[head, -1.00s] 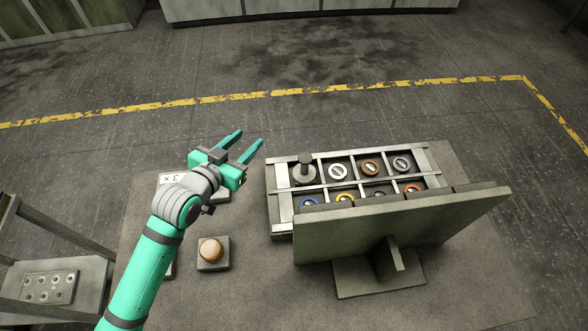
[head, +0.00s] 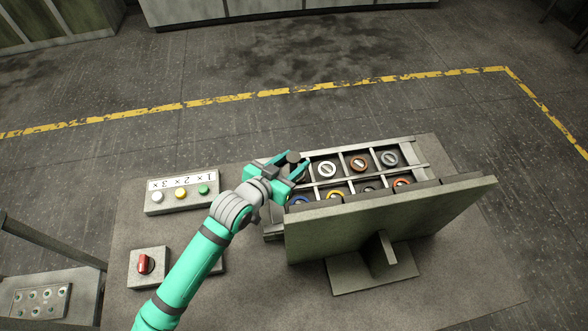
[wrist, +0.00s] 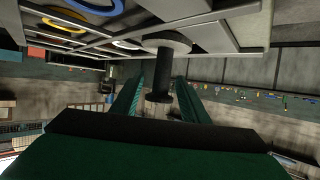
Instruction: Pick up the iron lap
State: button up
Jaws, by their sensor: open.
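The iron lap (head: 293,157) is a dark grey piece with a round disc and an upright handle, in the back left compartment of the sorting tray (head: 434,160). In the head view mostly its knob shows; my gripper covers the rest. In the wrist view the lap (wrist: 167,42) shows its disc, with the handle reaching between my fingers. My gripper (head: 298,172) is open around the handle, one finger on each side; it also shows in the wrist view (wrist: 160,82). I cannot tell whether either finger touches it.
A grey upright panel (head: 390,225) stands in front of the tray and hides part of its front row. Other compartments hold coloured rings, such as a white one (head: 327,169). A button box (head: 183,190) and a red switch (head: 145,264) stand to the left.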

jog(key=shift+x, duration=2.2)
jog(key=shift+r, duration=0.1)
grip_shut()
jog(key=shift+r, duration=0.15)
